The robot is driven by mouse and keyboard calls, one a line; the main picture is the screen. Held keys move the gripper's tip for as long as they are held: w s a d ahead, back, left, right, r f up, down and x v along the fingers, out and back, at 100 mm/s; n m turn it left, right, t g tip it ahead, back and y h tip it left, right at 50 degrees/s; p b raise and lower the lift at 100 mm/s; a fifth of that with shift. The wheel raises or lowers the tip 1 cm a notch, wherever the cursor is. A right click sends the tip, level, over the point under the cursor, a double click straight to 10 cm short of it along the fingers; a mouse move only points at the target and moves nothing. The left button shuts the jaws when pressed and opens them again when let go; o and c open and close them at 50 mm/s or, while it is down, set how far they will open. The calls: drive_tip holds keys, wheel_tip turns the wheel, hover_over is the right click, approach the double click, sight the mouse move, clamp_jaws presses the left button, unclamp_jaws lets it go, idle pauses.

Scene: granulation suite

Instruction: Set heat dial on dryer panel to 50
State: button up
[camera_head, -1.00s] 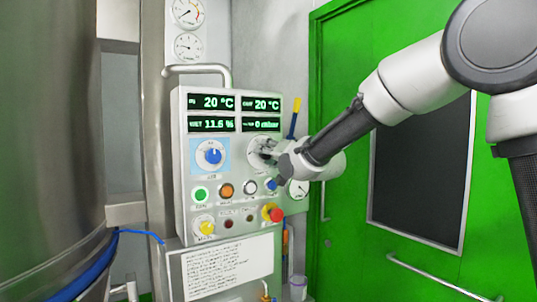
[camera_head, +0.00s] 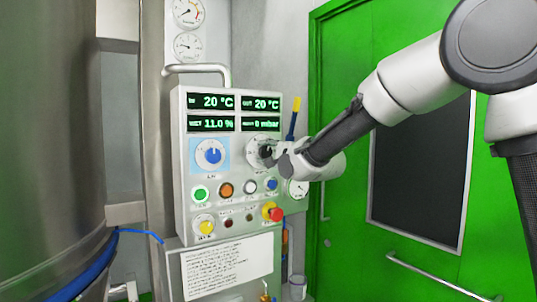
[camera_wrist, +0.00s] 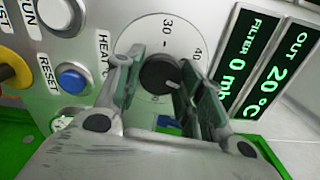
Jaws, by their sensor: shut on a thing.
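The heat dial (camera_wrist: 158,74) is a black knob with a short white mark, on a round white scale (camera_wrist: 147,34) where 30 and 40 can be read. The white mark points to the lower right in the wrist view; the number there is hidden by a finger. In the head view the dial (camera_head: 266,151) sits on the right side of the grey dryer panel (camera_head: 236,240), below the displays. My gripper (camera_wrist: 158,80) is shut on the knob, one finger on each side of it. It also shows in the head view (camera_head: 270,153), reaching in from the right.
A blue dial (camera_head: 212,155) sits left of the heat dial. Coloured buttons, a yellow knob (camera_head: 206,227) and a red stop button (camera_head: 276,214) lie below. The blue RESET button (camera_wrist: 72,78) is close to my gripper. A green door (camera_head: 345,200) stands at right.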

drive_tip(key=shift+f+m, duration=0.1)
drive_tip(key=shift+m, duration=1)
drive_tip(key=o, duration=1)
drive_tip(key=v, duration=1.2)
